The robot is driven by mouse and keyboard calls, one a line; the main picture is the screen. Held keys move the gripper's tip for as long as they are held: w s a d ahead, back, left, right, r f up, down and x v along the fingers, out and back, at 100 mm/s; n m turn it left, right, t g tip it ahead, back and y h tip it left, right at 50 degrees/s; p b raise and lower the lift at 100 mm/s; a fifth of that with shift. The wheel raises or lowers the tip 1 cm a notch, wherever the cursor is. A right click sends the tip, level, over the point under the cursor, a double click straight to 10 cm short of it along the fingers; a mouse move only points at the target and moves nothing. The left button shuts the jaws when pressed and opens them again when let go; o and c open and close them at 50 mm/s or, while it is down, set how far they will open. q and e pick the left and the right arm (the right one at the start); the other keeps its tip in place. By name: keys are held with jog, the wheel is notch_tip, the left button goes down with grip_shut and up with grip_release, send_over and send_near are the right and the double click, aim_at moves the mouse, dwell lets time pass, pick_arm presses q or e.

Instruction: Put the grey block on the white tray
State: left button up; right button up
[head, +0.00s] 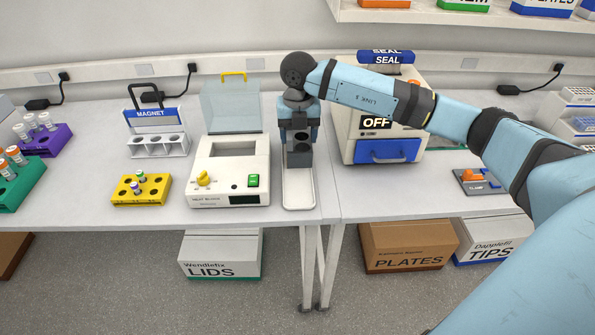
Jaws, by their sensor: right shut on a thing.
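My right gripper (299,136) comes in from the right and points down over the white tray (299,198). It is shut on the grey block (299,159), a dark block with round openings. The block is over the far part of the narrow tray, and the near part of the tray is bare. I cannot tell whether the block touches the tray or hangs just above it. The gripper hides the top of the block and the far end of the tray. My left gripper is out of view.
A heat block device (230,187) with a raised clear lid stands close left of the tray. A sealer (386,151) stands to the right. A yellow rack (141,190) and a magnet stand (158,146) are further left. A clamp plate (474,182) lies at right.

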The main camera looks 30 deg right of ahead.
notch_tip(320, 180, down, 14)
jog(key=shift+r+p, duration=0.15)
jog(key=shift+p, duration=0.7)
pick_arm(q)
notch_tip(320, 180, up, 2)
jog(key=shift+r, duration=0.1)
pick_arm(e)
jog(key=shift+f, duration=0.2)
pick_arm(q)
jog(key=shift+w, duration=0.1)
pick_arm(e)
jog(key=o, duration=1.3)
